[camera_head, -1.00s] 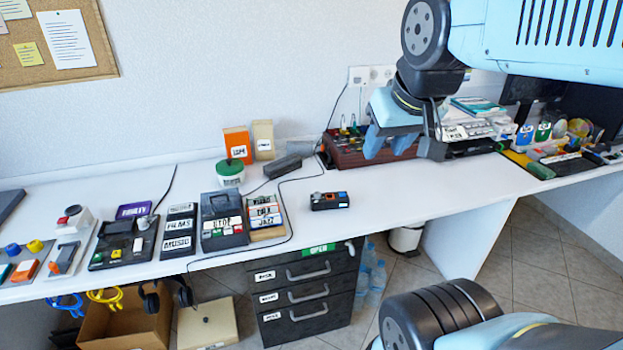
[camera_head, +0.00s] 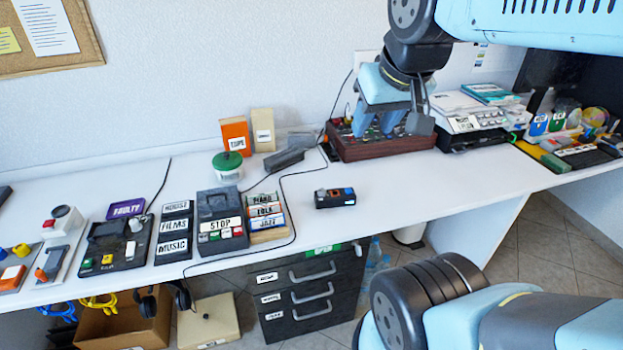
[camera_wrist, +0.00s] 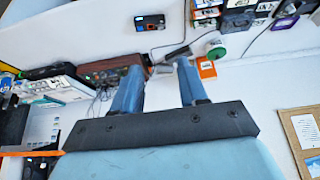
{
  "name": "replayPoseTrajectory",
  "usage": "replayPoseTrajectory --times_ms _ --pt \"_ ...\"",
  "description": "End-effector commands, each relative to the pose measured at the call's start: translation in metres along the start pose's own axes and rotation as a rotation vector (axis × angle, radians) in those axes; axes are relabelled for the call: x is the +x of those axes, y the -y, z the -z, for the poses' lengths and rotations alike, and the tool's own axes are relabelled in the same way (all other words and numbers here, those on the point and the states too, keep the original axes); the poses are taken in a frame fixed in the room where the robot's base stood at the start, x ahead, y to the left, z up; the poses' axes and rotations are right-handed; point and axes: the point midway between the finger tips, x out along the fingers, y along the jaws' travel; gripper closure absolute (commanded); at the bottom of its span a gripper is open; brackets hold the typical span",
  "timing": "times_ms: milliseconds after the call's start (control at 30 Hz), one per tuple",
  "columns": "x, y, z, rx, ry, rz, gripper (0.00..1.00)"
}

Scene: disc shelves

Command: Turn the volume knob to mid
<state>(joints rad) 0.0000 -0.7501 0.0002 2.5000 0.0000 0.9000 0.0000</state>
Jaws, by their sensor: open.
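A brown box with a dark top panel (camera_head: 350,149) and small coloured controls stands at the back of the desk. It also shows in the wrist view (camera_wrist: 122,75), left of my fingers. The controls are too small to tell which one is the volume knob or how it is set. My gripper (camera_head: 376,131) is open and empty, in front of or above this box in the head view, hiding part of its panel. I cannot tell whether it touches. In the wrist view my gripper (camera_wrist: 158,66) shows two blue fingers spread apart.
A printer-like machine (camera_head: 470,125) stands close right of the box. A small dark device (camera_head: 334,198) lies on the desk in front. Orange (camera_head: 236,135) and beige boxes, a green-lidded tub (camera_head: 227,166) and a cable are to the left.

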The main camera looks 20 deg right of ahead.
Motion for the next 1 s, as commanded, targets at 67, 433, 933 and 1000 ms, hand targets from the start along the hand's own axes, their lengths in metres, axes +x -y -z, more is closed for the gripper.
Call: replayPoseTrajectory --times_ms 67,433,933,1000 --pt "0.0 0.0 0.0 0.0 0.0 0.0 0.53" --pt "0.034 -0.014 0.035 -0.258 0.112 -0.093 0.47" --pt "0.146 -0.018 0.098 -0.905 0.389 -0.066 0.47" --pt "0.165 -0.018 0.104 -0.992 0.417 -0.034 0.47"
